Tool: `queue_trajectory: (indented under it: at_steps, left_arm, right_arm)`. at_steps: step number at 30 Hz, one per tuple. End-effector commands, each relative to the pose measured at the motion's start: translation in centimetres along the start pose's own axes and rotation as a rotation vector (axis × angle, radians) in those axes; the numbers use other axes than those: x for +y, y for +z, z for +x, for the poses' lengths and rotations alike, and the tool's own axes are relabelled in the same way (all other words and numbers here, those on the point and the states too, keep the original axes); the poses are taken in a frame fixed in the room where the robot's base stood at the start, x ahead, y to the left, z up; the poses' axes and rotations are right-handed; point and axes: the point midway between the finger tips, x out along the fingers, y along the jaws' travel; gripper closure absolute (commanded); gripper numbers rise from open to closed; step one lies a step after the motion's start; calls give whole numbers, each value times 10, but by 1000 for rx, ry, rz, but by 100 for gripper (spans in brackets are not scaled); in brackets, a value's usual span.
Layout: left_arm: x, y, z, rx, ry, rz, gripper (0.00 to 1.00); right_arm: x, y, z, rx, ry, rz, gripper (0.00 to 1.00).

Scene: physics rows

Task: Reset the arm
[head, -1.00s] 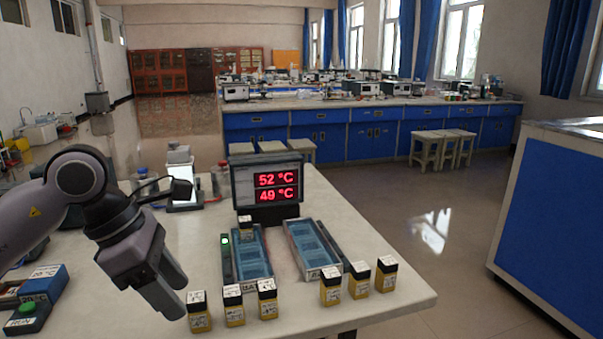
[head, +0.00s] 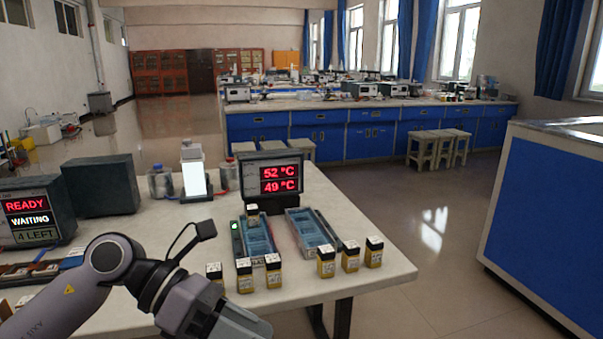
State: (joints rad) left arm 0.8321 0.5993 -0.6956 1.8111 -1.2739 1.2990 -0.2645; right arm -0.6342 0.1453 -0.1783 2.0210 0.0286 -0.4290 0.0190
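My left arm comes in from the lower left in the head view. Its gripper (head: 236,327) points down and right at the bottom edge, in front of the table's near edge. Its fingers are seen from behind and partly cut off, so I cannot tell whether they are apart, and no held object shows. My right gripper is not in view.
The table (head: 352,278) holds a row of several yellow-and-black bottles (head: 326,262), two blue trays (head: 258,237) (head: 311,232), a display (head: 272,181) reading 52 °C and 49 °C, and a READY/WAITING screen (head: 32,213). A blue cabinet (head: 550,225) stands right; the floor between is clear.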

Motion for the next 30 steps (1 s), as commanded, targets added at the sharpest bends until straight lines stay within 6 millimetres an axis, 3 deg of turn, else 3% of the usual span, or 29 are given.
queue_trajectory:
  at_steps: [3,8,12,16,20,23,27,30]
  left_arm:
    - [-21,19,15,-233,-168,-169,49]
    - [-29,41,11,-553,-349,-447,49]
    - [-15,45,-4,-827,-470,-736,49]
    - [12,30,-21,-1074,-548,-1037,49]
    - [44,-8,-34,-1310,-592,-1365,49]
    - [65,-53,-37,-1483,-599,-1630,49]
    - [81,-135,-31,-1705,-570,-2018,49]
    - [77,-196,-20,-1837,-525,-2281,49]
  right_arm:
    - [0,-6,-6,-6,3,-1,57]
    - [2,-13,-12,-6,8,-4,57]
    - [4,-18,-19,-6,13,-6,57]
    - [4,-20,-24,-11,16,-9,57]
    - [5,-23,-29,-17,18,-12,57]
    - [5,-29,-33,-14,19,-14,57]
    - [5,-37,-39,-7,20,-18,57]
    - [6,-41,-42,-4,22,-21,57]
